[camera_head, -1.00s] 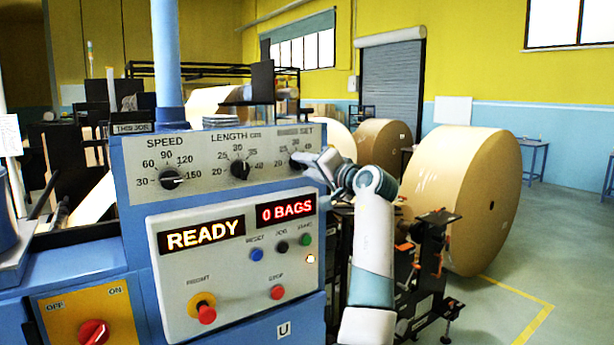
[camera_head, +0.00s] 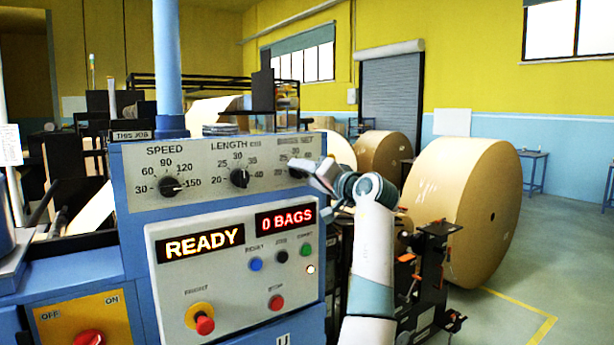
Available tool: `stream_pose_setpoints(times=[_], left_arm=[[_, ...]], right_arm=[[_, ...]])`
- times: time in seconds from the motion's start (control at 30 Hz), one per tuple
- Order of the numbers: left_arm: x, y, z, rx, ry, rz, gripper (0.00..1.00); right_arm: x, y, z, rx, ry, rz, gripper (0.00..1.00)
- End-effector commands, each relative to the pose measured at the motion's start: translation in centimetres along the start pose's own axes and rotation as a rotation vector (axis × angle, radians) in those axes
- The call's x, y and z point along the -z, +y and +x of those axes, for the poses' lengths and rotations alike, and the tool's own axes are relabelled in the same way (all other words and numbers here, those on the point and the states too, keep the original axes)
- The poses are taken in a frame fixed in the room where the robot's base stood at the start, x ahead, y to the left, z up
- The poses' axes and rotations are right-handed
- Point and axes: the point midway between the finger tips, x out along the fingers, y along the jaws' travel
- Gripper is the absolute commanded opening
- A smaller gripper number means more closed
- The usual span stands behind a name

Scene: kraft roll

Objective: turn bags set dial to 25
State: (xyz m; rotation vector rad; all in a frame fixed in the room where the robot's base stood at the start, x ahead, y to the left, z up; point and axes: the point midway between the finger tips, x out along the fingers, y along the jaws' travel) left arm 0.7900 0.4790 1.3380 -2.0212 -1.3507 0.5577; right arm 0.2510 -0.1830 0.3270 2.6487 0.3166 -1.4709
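The bags set dial (camera_head: 298,169) is a black knob at the upper right of the grey machine panel (camera_head: 205,205). The gripper and its shadow partly cover it and its scale, so I cannot read its pointer. The display (camera_head: 286,218) reads "0 BAGS".
The length dial (camera_head: 239,178) and speed dial (camera_head: 169,187) sit left on the same panel. Below are the READY display (camera_head: 201,243), small buttons and a red stop button (camera_head: 276,302). A large kraft roll (camera_head: 460,205) stands behind my arm at the right.

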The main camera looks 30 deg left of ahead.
Motion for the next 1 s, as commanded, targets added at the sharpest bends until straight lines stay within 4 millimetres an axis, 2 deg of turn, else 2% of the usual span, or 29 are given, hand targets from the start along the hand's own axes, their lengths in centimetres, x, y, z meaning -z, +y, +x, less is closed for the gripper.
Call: stream_pose_setpoints(times=[0.27,0.47,0.57,0.73,1.0], left_arm=[[-0.1,0.1,-0.2,0.000,0.000,0.001,0.54],[-0.1,0.2,-1.6,0.000,0.000,0.000,0.54],[-0.2,0.3,-2.9,-0.001,0.001,-0.001,0.54],[-0.2,0.3,-6.0,-0.001,0.001,-0.001,0.54],[-0.2,0.4,-11.6,-0.003,0.002,-0.001,0.54]], right_arm=[[-0.1,0.0,0.1,0.000,-0.001,0.000,0.31],[0.7,-0.1,0.5,0.001,0.023,0.000,0.31],[2.0,-0.2,0.8,0.003,0.055,0.000,0.31],[5.7,-1.6,1.0,0.018,0.145,0.006,0.31],[3.6,0.1,1.8,-0.002,0.038,0.011,0.31]])
